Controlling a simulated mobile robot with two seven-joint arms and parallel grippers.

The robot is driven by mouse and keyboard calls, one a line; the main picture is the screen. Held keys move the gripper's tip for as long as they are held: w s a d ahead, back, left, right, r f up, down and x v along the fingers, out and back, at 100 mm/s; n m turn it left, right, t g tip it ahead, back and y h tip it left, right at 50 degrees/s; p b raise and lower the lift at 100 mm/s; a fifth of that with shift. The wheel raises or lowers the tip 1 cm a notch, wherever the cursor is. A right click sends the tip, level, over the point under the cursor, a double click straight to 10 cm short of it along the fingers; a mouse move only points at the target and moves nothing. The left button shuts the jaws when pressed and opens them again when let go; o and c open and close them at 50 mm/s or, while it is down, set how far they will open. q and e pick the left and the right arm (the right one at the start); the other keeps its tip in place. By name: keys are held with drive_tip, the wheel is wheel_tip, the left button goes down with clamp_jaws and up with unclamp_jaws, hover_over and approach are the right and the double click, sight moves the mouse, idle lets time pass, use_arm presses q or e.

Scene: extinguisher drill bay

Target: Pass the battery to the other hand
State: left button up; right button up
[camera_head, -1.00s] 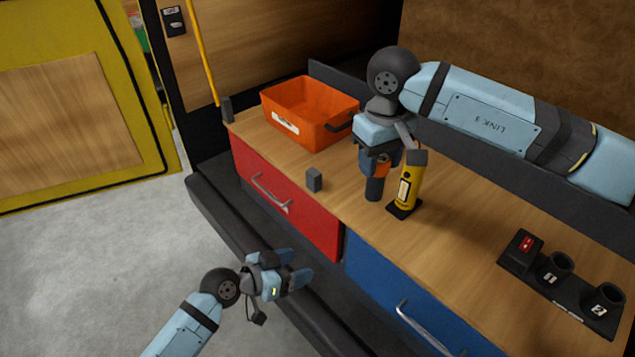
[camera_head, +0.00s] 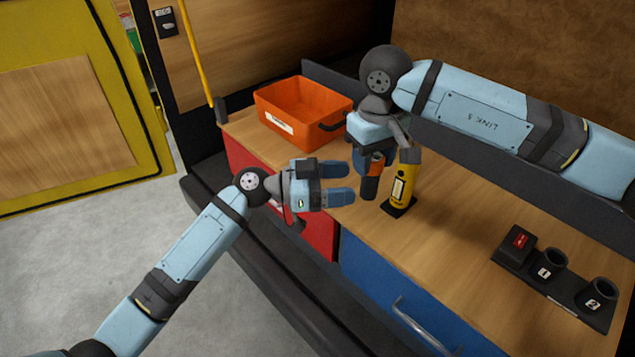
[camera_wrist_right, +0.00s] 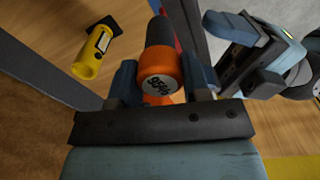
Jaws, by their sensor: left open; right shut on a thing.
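The battery (camera_head: 369,188) is a dark cylinder with an orange end. My right gripper (camera_head: 374,155) is shut on its orange end and holds it upright above the worktop. In the right wrist view the battery (camera_wrist_right: 158,72) shows a printed round end between the fingers. My left gripper (camera_head: 345,184) is open and points right, with its two blue fingers just left of the battery's dark lower part. No contact shows in the head view. The left gripper also shows at the upper right of the right wrist view (camera_wrist_right: 232,42).
A yellow cylinder (camera_head: 400,187) on a dark base stands close right of the battery. An orange bin (camera_head: 302,110) sits at the back left. A black rack (camera_head: 555,278) with round holders and a red-marked block is at the right. The wooden worktop (camera_head: 450,230) between is clear.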

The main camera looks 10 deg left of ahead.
sight(362, 182)
use_arm(q)
drive_tip(key=d, duration=0.3)
drive_tip(key=w+d, duration=0.1)
drive_tip(key=d, duration=0.2)
drive_tip(key=shift+w+d, duration=0.1)
drive_tip(key=shift+d, duration=0.05)
drive_tip(key=c, duration=1)
drive_tip(key=shift+c, duration=0.3)
use_arm(e)
drive_tip(key=o, duration=1.1)
drive_tip(key=shift+s, duration=0.1)
drive_tip(key=shift+a, duration=0.2)
drive_tip(key=shift+s, duration=0.1)
